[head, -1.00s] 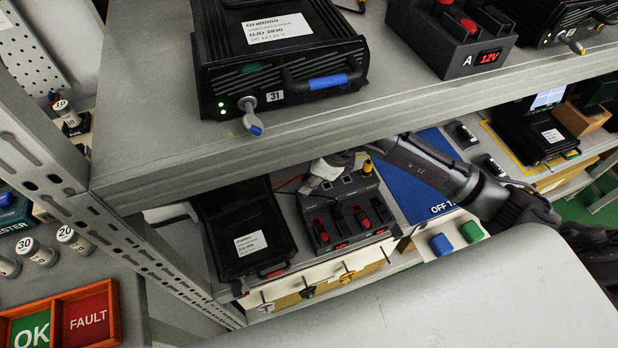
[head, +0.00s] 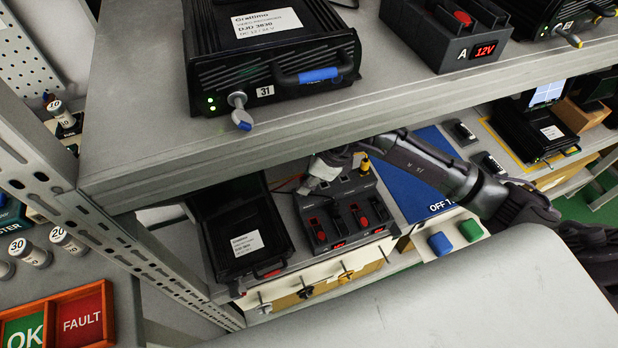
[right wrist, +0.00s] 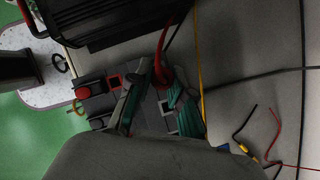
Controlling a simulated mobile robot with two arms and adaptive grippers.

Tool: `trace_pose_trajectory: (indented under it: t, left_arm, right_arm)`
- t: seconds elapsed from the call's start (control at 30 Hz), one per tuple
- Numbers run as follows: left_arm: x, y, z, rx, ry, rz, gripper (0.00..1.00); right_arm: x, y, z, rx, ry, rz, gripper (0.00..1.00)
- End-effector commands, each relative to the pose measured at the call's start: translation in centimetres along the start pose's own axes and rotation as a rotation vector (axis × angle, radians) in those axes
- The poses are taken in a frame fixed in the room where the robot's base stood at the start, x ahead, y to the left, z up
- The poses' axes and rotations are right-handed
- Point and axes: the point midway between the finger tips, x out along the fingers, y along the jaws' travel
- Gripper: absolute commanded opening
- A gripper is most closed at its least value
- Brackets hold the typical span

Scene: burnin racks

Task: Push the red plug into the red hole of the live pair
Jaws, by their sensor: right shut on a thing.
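The red plug (right wrist: 162,74), with a red cable running up from it, shows between the fingers of my right gripper (right wrist: 155,105) in the right wrist view. The gripper is shut on it. A red-rimmed square hole (right wrist: 115,80) lies left of the fingers, and the plug is apart from it. Another red rim (right wrist: 165,107) shows partly between the fingers. In the head view my right gripper (head: 312,178) is over the back of the dark socket block (head: 345,212) on the lower shelf; the plug is hidden there. I cannot tell which pair is live. My left gripper is out of view.
The upper shelf (head: 150,130) overhangs the work space closely. A black unit (head: 245,240) stands left of the block, and a blue mat (head: 408,180) lies to its right. Loose yellow (right wrist: 243,122) and red (right wrist: 270,150) leads lie on the shelf.

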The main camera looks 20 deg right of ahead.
Motion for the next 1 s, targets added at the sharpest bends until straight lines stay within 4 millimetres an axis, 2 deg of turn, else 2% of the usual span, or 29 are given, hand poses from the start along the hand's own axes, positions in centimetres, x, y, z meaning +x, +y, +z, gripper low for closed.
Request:
trace_pose_trajectory:
  t: [0.03, 0.5, 0.87, 0.9, 1.0]
  left_arm:
    - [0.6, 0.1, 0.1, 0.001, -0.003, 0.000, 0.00]
    - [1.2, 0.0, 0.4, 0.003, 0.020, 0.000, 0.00]
    - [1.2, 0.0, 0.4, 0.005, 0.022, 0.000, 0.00]
    - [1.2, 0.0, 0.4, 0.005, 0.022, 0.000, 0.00]
    - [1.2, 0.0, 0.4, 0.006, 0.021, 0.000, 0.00]
  right_arm:
    - [0.6, -0.1, -0.4, 0.001, 0.005, -0.002, 0.00]
    - [1.6, -0.2, -0.7, 0.002, 0.008, -0.004, 0.00]
    - [1.8, -0.2, -0.8, 0.004, 0.012, -0.004, 0.00]
    - [1.8, -0.2, -0.8, 0.004, 0.012, -0.004, 0.24]
    - [1.8, -0.2, -0.8, 0.003, 0.010, -0.003, 0.40]
